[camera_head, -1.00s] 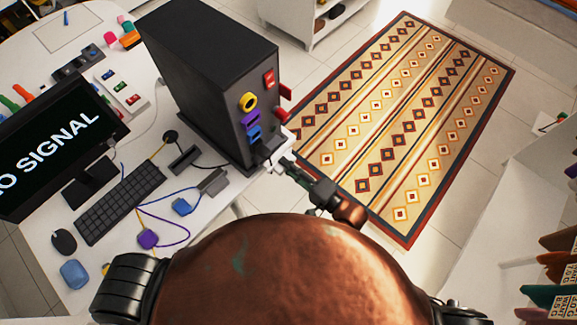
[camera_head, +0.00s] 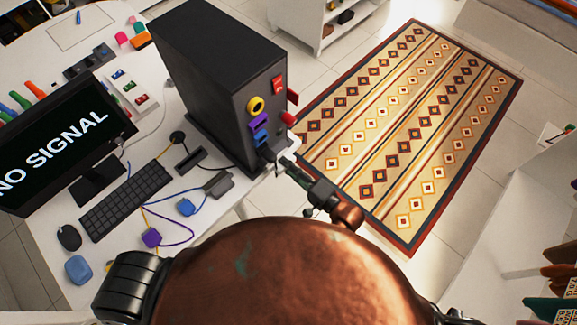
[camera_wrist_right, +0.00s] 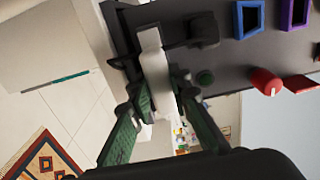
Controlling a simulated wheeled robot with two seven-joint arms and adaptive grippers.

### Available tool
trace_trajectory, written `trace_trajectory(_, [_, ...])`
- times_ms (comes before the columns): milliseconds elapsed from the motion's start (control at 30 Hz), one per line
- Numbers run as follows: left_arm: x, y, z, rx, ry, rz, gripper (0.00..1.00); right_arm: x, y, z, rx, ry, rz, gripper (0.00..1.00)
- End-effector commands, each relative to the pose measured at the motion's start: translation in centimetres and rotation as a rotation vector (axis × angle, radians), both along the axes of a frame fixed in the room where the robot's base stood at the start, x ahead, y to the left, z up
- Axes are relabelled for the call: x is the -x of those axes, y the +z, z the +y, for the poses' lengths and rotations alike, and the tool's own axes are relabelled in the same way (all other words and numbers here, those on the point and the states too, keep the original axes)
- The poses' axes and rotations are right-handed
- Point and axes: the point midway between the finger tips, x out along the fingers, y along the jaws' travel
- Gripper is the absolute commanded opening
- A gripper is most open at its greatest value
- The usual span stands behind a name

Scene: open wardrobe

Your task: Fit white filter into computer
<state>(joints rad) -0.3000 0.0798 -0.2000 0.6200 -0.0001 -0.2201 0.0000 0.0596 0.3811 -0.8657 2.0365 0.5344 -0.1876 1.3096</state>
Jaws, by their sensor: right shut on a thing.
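The black computer tower (camera_head: 213,72) stands upright on the white table, with colored ports and knobs on its near face. My right gripper (camera_head: 287,166) is at the lower right of that face. In the right wrist view, its green fingers (camera_wrist_right: 163,98) are shut on the white filter (camera_wrist_right: 154,66), a long narrow piece between them. The filter's far end overlaps the dark tower (camera_wrist_right: 250,60) near a black bracket; I cannot tell whether it is seated in a slot. In the head view, a small white part of the filter (camera_head: 289,156) shows beside the tower. My left gripper is out of view.
A monitor (camera_head: 55,140) reading NO SIGNAL, a keyboard (camera_head: 127,202), a mouse (camera_head: 69,238) and cabled plugs fill the table left of the tower. A red knob (camera_wrist_right: 266,81) juts from the tower near my gripper. A patterned rug (camera_head: 410,130) lies on the floor to the right.

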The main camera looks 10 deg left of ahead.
Motion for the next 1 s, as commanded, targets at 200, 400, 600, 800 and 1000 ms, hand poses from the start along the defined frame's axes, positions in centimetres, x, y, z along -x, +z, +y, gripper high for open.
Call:
trace_trajectory(200, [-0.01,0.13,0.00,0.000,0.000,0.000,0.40,-0.29,0.06,0.48,-0.001,0.000,-0.001,0.00])
trace_trajectory(400, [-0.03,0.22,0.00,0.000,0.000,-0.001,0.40,-0.53,0.05,0.89,-0.001,0.000,0.000,0.00])
trace_trajectory(600, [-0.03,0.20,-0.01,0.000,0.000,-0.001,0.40,-0.53,0.01,0.86,-0.001,0.000,0.001,0.30])
trace_trajectory(800, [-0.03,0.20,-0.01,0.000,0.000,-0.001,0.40,-0.52,0.01,0.85,-0.001,0.000,0.001,0.38])
trace_trajectory(1000, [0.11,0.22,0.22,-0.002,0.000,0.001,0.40,-0.47,-0.03,0.76,0.000,0.000,0.001,0.38])
